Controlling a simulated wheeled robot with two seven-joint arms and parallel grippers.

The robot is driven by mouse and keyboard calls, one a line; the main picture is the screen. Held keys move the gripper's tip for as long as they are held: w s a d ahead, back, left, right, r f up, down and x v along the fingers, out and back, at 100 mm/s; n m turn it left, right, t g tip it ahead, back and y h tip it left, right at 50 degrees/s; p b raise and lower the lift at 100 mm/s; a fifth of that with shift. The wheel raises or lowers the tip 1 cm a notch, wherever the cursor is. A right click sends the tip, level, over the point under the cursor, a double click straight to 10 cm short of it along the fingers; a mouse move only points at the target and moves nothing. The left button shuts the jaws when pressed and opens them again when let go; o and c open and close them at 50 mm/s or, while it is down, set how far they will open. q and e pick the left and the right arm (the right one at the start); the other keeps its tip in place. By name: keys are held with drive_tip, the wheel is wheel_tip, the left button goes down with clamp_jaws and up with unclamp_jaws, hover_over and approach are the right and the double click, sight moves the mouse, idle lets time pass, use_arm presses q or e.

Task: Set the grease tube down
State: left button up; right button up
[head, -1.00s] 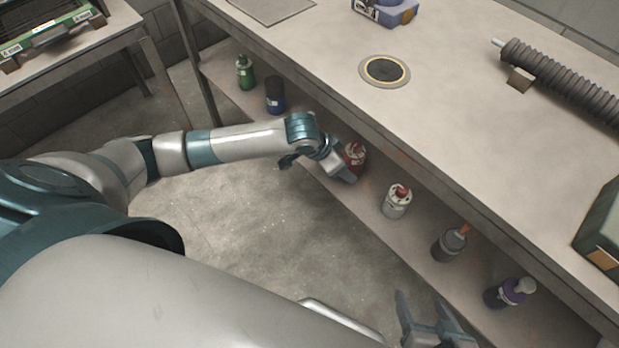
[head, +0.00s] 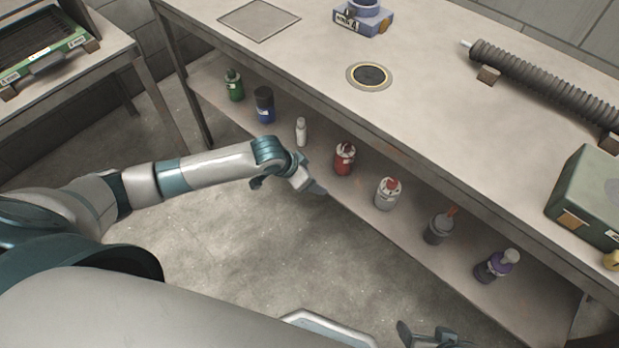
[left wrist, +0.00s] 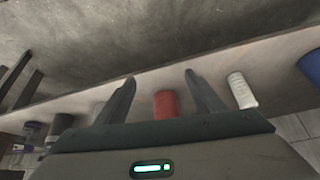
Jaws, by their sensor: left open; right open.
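A red container (head: 345,158), which seems to be the grease tube, stands upright on the lower shelf; its label is too small to read. My left gripper (head: 316,190) is in front of the shelf, short of the red container and apart from it. In the left wrist view the red container (left wrist: 166,104) shows between the two open, empty fingers (left wrist: 160,88), beyond them. My right gripper (head: 437,334) is open and empty at the bottom edge of the head view, partly cut off.
On the lower shelf a small white bottle (head: 301,131) and a white red-topped bottle (head: 387,194) flank the red container. Green (head: 234,86), blue (head: 264,105), grey (head: 438,228) and purple (head: 493,267) bottles stand further along. The worktop edge (head: 400,160) overhangs the shelf.

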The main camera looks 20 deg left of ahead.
use_arm(q)
drive_tip(key=s+d+h, duration=0.1)
drive_tip(key=s+d, duration=0.9)
drive_tip(key=s, duration=0.2)
drive_tip(key=s+a+n+y, duration=0.1)
drive_tip(key=s+a, duration=0.3)
drive_tip(key=s, duration=0.4)
drive_tip(key=s+a+n+y, duration=0.1)
drive_tip(key=s+a+n, duration=0.2)
drive_tip(key=s, duration=0.5)
drive_tip(key=shift+s+a+f+y, duration=0.2)
drive_tip(key=shift+a+f+y, duration=0.1)
drive_tip(key=shift+a, duration=0.15)
